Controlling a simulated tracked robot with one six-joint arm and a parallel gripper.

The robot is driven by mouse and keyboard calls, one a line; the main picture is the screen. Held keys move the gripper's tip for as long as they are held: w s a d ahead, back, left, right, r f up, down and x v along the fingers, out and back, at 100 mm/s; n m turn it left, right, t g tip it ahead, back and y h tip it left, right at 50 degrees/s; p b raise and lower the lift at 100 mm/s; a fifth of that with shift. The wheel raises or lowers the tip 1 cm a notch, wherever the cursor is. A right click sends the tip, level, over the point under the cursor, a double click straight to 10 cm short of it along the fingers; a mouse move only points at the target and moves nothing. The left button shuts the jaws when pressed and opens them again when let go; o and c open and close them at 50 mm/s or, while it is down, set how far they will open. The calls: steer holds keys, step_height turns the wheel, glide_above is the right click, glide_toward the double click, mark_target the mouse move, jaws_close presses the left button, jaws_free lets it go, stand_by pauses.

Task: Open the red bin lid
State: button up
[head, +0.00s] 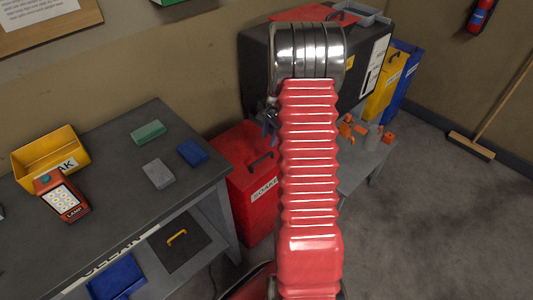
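The red bin (254,202) stands on the floor between the dark workbench and a low grey table, left of my arm. Its red lid (236,148) lies down over the top, with a dark handle (261,162) showing. A white label with partly hidden letters is on the bin's front. My red ribbed arm crosses the middle of the view and covers the bin's right side. A small dark metal part of my gripper (271,113) seems to show left of the arm, above the bin. The fingers are mostly hidden, so their opening and contact cannot be told.
The workbench (105,195) at left holds a yellow tray (47,157), a red lamp (63,197) and coloured blocks. A black case (262,70) stands behind my arm. Orange pieces (352,128) lie on the low table. Yellow (388,85) and blue bins stand beyond.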

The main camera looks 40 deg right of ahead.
mark_target(264, 157)
steer(key=f, duration=0.4)
steer(key=w+f, duration=0.1)
steer(key=f, duration=0.2)
steer(key=w+f, duration=0.1)
steer(key=f, duration=0.3)
steer(key=shift+w+f, duration=0.15)
steer(key=shift+f, duration=0.2)
jaws_close()
